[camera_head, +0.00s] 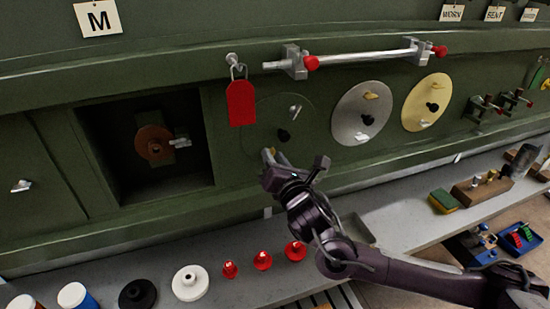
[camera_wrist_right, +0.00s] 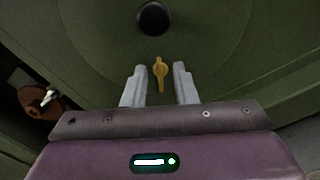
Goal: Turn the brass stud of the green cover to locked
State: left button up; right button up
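The round green cover (camera_head: 262,115) lies flush in the green fuselage wall, with a black knob (camera_head: 284,135) in its middle and a silver stud (camera_head: 295,112) near its top. In the right wrist view its brass stud (camera_wrist_right: 160,72) is below the black knob (camera_wrist_right: 154,18), its wing pointing up and down. My right gripper (camera_head: 273,157) is at the lower edge of the cover. Its two fingers stand open, one on each side of the brass stud, with a gap on both sides. In the head view the gripper mostly hides the brass stud. My left gripper is out of view.
A red tag (camera_head: 241,103) hangs beside the cover's upper left. A grey disc (camera_head: 350,107) and a yellow disc (camera_head: 420,95) sit to the right. An open bay (camera_head: 182,187) with a rust-brown valve (camera_head: 153,142) is left. Red knobs (camera_head: 262,261) stand on the shelf below.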

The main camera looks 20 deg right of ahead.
grip_shut()
jog(key=shift+m, duration=0.3)
jog(key=shift+d+f+m+b, duration=0.1)
jog(key=shift+f+m+b, duration=0.1)
jog(key=shift+m, duration=4.1)
jog(key=shift+f+m+b, duration=0.1)
jog(key=shift+m+b, duration=0.1)
jog(key=shift+m, duration=4.1)
jog(key=shift+o, duration=0.5)
grip_release()
